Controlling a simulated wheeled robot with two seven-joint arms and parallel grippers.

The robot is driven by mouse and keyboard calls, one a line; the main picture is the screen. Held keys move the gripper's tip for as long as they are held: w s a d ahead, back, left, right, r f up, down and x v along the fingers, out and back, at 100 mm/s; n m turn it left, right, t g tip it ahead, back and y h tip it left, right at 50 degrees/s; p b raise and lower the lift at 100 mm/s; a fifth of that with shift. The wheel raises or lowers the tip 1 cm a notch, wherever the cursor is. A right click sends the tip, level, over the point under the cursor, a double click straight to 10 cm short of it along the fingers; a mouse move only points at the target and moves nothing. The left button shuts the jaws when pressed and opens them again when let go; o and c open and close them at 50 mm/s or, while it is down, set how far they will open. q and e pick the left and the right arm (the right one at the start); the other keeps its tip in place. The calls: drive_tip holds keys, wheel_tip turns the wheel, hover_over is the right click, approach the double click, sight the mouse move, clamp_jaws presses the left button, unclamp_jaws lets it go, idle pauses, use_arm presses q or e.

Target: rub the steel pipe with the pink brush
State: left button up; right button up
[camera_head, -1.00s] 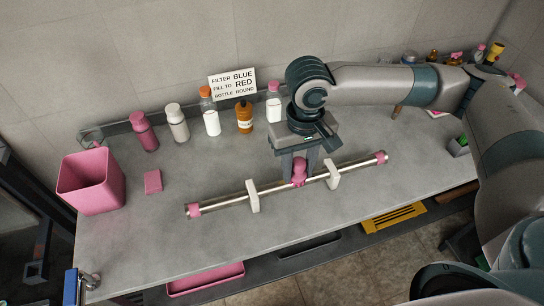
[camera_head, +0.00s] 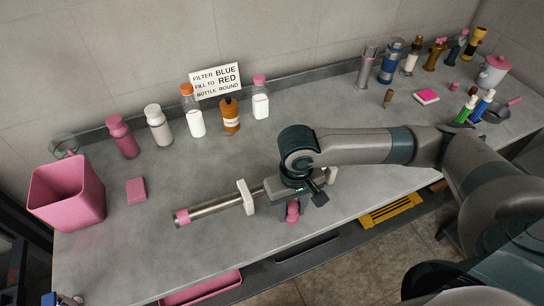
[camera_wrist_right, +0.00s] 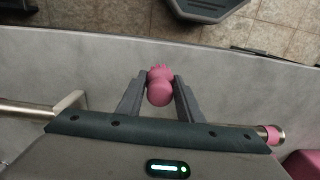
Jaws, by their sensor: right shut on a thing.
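The pink brush (camera_head: 292,214) is gripped between the fingers of my right gripper (camera_head: 293,208); it also shows in the right wrist view (camera_wrist_right: 160,88) between the two fingertips (camera_wrist_right: 160,90). My right gripper is shut on it, pointing down near the counter's front edge. The steel pipe (camera_head: 218,207) lies across two white supports (camera_head: 246,196) and has a pink end. My gripper hides its middle. In the wrist view the pipe (camera_wrist_right: 25,111) passes behind the gripper body. The brush appears in front of the pipe; contact cannot be told. My left gripper is not in view.
A pink bin (camera_head: 68,195) and pink block (camera_head: 136,190) stand left. Several bottles (camera_head: 194,112) and a sign (camera_head: 217,82) line the back. More bottles, a pink pad (camera_head: 426,97) and a pan (camera_head: 497,112) are at right. The counter (camera_head: 180,175) behind the pipe is clear.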

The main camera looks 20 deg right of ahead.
drive_tip(key=shift+s+f, duration=0.15)
drive_tip(key=shift+f, duration=0.45)
use_arm(q)
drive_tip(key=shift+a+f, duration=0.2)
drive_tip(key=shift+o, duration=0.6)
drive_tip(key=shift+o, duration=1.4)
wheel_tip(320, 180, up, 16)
drive_tip(key=p, duration=1.5)
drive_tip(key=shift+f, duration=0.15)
use_arm(e)
drive_tip(key=w+r, duration=1.1)
drive_tip(key=r, duration=0.1)
drive_tip(key=shift+a+m, duration=0.4)
drive_tip(key=shift+a, duration=0.05)
